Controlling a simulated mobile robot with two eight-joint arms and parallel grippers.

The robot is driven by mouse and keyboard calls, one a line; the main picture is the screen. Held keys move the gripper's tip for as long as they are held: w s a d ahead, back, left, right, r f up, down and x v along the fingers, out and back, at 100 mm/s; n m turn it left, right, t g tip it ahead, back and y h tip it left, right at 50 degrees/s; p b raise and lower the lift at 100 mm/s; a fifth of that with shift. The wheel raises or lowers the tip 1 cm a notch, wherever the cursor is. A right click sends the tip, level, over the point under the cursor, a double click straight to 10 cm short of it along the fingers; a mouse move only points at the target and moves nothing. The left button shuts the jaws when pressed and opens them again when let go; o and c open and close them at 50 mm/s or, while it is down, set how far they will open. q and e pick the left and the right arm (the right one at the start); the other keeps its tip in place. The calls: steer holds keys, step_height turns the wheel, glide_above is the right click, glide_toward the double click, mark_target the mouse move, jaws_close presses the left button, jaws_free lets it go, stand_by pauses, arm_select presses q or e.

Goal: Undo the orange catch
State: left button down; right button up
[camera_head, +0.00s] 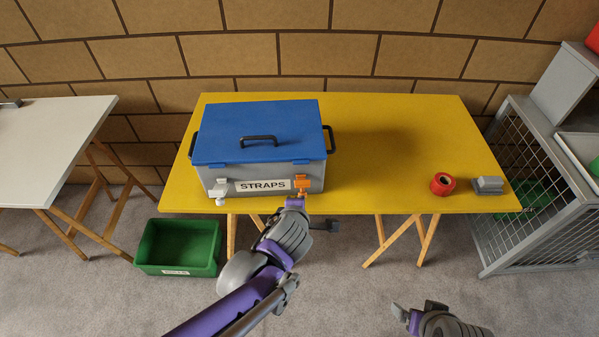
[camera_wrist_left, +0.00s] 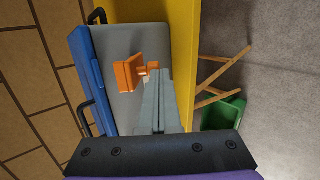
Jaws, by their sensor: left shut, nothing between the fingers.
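The orange catch (camera_head: 303,183) is on the front of a grey box (camera_head: 262,174) with a shut blue lid (camera_head: 262,130), right of the STRAPS label. In the left wrist view the catch (camera_wrist_left: 127,75) shows a broad plate and a smaller part at the fingertips. My left gripper (camera_wrist_left: 155,76) is shut and empty, its tips right by the catch; I cannot tell whether they touch it. In the head view my left wrist hides most of the fingers. My right gripper (camera_head: 408,316) is partly in view at the bottom, away from the box; its jaw state is unclear.
The yellow table (camera_head: 400,150) also holds red tape (camera_head: 442,184) and a grey block (camera_head: 488,185). A green crate (camera_head: 178,246) is on the floor; a wire cage (camera_head: 525,180) stands right.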

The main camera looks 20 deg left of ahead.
arm_select(q)
steer(key=shift+w, duration=0.2)
steer(key=shift+w+a+r+p, duration=0.3)
steer(key=shift+w+p, duration=0.05)
steer(key=shift+w, duration=0.2)
arm_select(e)
steer(key=shift+w+r, duration=0.1)
steer(key=shift+r, duration=0.1)
